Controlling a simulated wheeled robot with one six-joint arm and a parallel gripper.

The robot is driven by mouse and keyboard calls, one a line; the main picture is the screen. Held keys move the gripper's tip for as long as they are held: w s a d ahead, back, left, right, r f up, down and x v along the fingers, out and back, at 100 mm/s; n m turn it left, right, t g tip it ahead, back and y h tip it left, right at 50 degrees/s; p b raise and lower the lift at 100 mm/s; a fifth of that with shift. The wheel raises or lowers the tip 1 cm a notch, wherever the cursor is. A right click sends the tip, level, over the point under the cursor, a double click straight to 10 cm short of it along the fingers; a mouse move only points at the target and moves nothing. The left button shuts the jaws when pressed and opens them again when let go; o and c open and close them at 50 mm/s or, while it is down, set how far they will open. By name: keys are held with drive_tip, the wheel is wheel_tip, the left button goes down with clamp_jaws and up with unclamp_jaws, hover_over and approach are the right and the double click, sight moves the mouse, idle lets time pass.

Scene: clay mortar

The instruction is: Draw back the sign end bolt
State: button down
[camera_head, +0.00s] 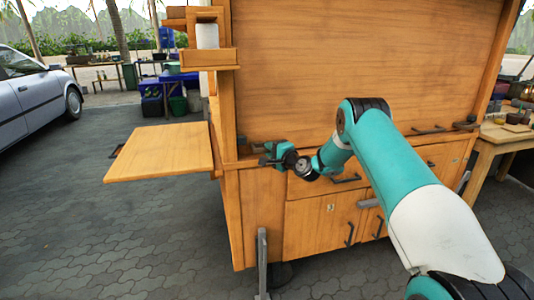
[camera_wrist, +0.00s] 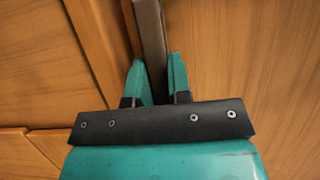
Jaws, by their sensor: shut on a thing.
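My gripper (camera_head: 266,153) is at the left end of the wooden stall's front, at the ledge below the large upright wooden panel (camera_head: 350,65). In the wrist view, the teal fingers of my gripper (camera_wrist: 157,70) are on either side of a dark grey-brown bar (camera_wrist: 150,35), which appears to be part of the sign end bolt. The fingers are shut on it. The bar runs up out of the wrist view, and its lower end is hidden between the fingers. In the head view my gripper covers most of the bolt.
A wooden side shelf (camera_head: 160,152) sticks out left of the stall. Below the ledge are drawers with a dark handle (camera_head: 345,179) and cabinet doors (camera_head: 318,222). Dark metal fittings (camera_head: 430,130) lie along the ledge at right. A silver car (camera_head: 35,90) stands far left. Paving at front left is clear.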

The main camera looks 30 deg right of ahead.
drive_tip(key=c, duration=1.1)
unclamp_jaws()
drive_tip(key=shift+s+d, duration=0.15)
drive_tip(key=shift+d, duration=0.2)
drive_tip(key=shift+o, duration=0.2)
drive_tip(key=shift+a, duration=0.1)
drive_tip(key=s+d+b, duration=0.2)
drive_tip(key=s+b, duration=0.4)
drive_tip(key=s, duration=1.1)
drive_tip(key=shift+s, duration=0.15)
